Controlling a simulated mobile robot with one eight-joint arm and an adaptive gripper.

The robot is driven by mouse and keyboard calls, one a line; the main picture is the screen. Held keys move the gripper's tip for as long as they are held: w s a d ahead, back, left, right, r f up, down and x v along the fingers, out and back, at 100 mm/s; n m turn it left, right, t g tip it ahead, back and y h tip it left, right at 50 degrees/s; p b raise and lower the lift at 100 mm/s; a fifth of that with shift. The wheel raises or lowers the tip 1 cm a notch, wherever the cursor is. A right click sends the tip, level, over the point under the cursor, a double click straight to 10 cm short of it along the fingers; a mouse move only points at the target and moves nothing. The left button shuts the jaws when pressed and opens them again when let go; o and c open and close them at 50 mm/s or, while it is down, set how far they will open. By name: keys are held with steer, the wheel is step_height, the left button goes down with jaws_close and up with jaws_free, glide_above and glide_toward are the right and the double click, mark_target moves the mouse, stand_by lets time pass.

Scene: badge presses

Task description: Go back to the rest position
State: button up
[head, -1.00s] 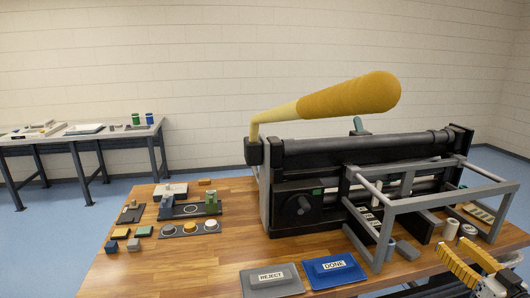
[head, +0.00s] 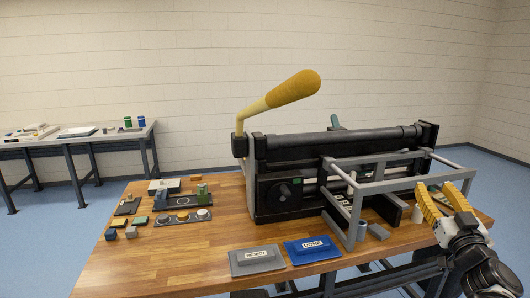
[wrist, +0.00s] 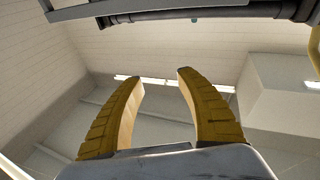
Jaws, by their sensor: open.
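My gripper (head: 446,202) is at the right end of the wooden table in the head view, in front of the grey frame of the press. Its two yellow fingers are apart and point upward, with nothing between them. In the wrist view my gripper (wrist: 160,82) is also open and empty, with the wall and ceiling beyond it. The badge press (head: 290,190) is a black machine with a long yellow handle (head: 293,88) that slants up to the right.
A grey REJECT tray (head: 257,270) and a blue DONE tray (head: 329,256) lie at the table's front edge. Small coloured blocks (head: 119,222) and fixtures (head: 183,201) stand at the left. A second table (head: 90,142) is at the back left. The front left tabletop is clear.

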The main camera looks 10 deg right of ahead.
steer(key=a+r+m+g+h, duration=0.2)
steer(key=a+h, duration=0.1)
steer(key=a, duration=0.1)
steer(key=s+a+f+n+g+y, duration=0.1)
steer(key=s+a+f+g+y, duration=0.1)
steer(key=s+a+f, duration=0.3)
steer(key=s+a+f+n+g+y, duration=0.2)
steer(key=s+a+f+g, duration=0.3)
steer(key=a, duration=0.9)
steer(key=s+a+f+n+g+y, duration=0.1)
steer(key=s+a+f+g+y, duration=0.3)
steer(key=a, duration=0.6)
step_height(320, 180, down, 4)
steer(key=s, duration=0.2)
steer(key=shift+s+r, duration=0.15)
steer(key=shift+s, duration=0.25)
